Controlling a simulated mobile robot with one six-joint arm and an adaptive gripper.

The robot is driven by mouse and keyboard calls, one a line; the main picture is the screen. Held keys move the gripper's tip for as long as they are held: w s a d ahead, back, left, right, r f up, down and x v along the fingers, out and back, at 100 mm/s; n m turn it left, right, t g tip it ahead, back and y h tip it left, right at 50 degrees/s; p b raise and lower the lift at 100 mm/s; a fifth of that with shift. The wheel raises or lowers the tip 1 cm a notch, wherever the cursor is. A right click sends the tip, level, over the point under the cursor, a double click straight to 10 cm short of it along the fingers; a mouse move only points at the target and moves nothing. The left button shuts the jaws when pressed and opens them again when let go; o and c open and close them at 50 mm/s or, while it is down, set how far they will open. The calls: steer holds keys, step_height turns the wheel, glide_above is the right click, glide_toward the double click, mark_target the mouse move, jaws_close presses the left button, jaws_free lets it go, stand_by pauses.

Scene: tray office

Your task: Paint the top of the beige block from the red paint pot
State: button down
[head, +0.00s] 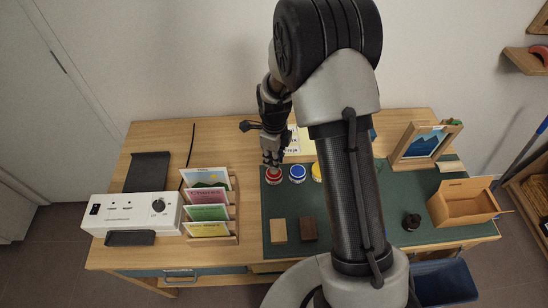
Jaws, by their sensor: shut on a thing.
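The beige block (278,230) lies on the green mat (285,255), left of a dark brown block (309,229). The red paint pot (274,177) stands near the mat's back left corner. My gripper (272,164) points down directly over the red pot, with its fingertips at or just above the rim. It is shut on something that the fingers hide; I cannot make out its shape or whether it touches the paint. The top of the beige block is in plain view and looks plain beige, with no red on it.
A blue pot (297,173) and a partly hidden yellow pot (317,173) stand right of the red one. A card rack (234,212) and white control box (130,214) are left. An open wooden box (464,204) stands right. My arm hides the middle right.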

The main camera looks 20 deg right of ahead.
steer(key=shift+f+b, duration=0.35)
steer(key=shift+f, duration=0.25)
stand_by(1.3)
steer(key=shift+r, duration=0.15)
steer(key=shift+r+p, duration=2.6)
steer(key=shift+r, duration=0.8)
